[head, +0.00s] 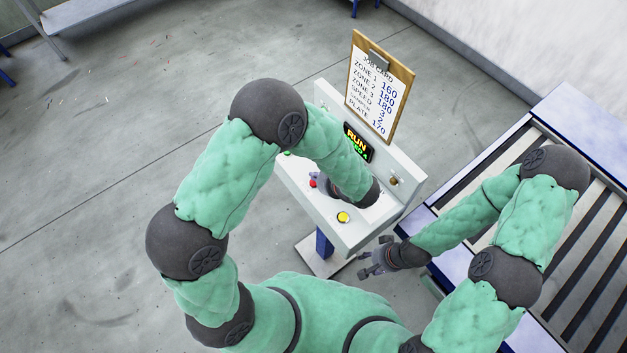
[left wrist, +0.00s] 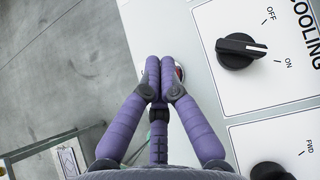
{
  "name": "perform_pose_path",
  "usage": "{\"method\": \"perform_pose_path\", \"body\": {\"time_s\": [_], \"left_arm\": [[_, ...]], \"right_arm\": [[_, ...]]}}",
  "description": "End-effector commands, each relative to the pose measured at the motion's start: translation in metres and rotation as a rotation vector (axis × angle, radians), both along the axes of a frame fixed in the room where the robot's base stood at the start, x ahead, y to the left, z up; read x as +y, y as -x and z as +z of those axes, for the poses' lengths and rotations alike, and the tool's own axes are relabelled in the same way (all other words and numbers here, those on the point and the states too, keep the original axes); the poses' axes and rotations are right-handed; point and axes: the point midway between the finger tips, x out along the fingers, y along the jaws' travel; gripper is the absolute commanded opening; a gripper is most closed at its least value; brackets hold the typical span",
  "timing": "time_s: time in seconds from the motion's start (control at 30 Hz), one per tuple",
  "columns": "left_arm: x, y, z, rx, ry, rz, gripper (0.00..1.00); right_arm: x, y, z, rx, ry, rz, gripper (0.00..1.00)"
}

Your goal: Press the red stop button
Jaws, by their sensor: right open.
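The red stop button (head: 312,183) is on the sloped top of the white control console (head: 322,209), mostly behind my left gripper. In the left wrist view a thin edge of the red button (left wrist: 180,73) shows beside the fingertips. My left gripper (head: 317,178) is over the button with its purple fingers (left wrist: 160,78) shut together and nothing between them. I cannot tell whether the fingertips touch the button. My right gripper (head: 367,262) is open and empty, in front of the console near its lower right corner.
A yellow button (head: 343,217) is nearby on the console. A lit RUN display (head: 357,142) and a job card (head: 378,88) stand at its back. A black COOLING knob (left wrist: 240,50) is right of the fingers. A roller conveyor (head: 560,250) lies right; open floor lies left.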

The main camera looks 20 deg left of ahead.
Motion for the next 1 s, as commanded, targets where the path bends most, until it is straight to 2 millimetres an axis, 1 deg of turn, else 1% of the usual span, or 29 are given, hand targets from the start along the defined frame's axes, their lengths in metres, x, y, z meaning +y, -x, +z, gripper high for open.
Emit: {"method": "perform_pose_path", "body": {"time_s": [0.7, 1.0], "left_arm": [[0.0001, 0.0001, -0.0003, 0.0, 0.0, 0.0, 0.0], [0.0, 0.0001, -0.0084, 0.0, 0.0, 0.0, 0.0]], "right_arm": [[0.0, 0.0001, -0.0003, 0.0, 0.0, 0.0, 0.42], [0.0, 0.0001, -0.0097, 0.0, 0.0, 0.0, 0.42]]}}
